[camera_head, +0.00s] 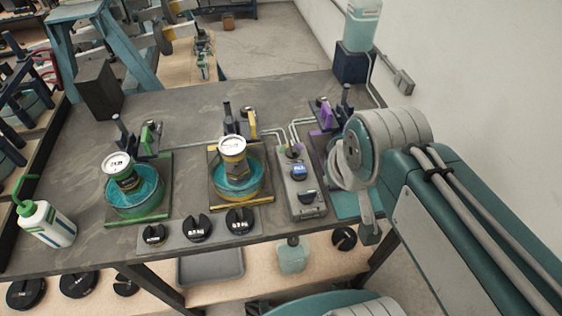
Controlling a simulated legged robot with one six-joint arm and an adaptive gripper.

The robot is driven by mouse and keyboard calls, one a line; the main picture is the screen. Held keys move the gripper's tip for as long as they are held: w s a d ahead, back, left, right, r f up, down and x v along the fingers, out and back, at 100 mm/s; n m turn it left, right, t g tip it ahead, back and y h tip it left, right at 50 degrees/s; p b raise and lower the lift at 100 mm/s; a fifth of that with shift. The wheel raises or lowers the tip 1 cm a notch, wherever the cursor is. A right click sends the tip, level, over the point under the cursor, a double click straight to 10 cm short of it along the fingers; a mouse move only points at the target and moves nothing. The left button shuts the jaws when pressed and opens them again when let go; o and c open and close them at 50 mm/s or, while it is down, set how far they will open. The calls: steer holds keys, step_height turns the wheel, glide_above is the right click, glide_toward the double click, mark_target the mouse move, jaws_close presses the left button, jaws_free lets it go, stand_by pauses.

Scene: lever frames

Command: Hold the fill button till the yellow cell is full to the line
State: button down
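The yellow cell (259,190) is a round clear vessel of teal liquid on a yellow-edged base, mid-bench. A can with a round white dial (232,147) stands in it. The liquid's height against any line is too small to read. The grey control box (308,208) right of it has a blue-marked button or knob (298,169) and a dark one (308,197); I cannot read which is fill. My gripper (368,222) is at the bench's right side, right of the box and apart from it, mostly hidden by my wrist. Its opening is not clear.
A green-edged cell (157,209) stands left; a purple-marked one (331,141) is partly behind my arm. Dark weights (198,228) sit along the front edge. A squeeze bottle (46,222) stands front left. A liquid tank (362,22) is at the back right. Tubes run to the box.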

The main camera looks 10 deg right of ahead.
steer(key=w+r+n+g, duration=0.2)
steer(key=w+n+g, duration=0.1)
steer(key=w+n, duration=0.4)
steer(key=n+g, duration=0.2)
steer(key=n, duration=0.8)
glide_above(299, 167)
steer(key=shift+a+f, duration=0.1)
steer(key=shift+f, duration=0.3)
step_height(299, 167, down, 14)
steer(key=shift+f, duration=0.1)
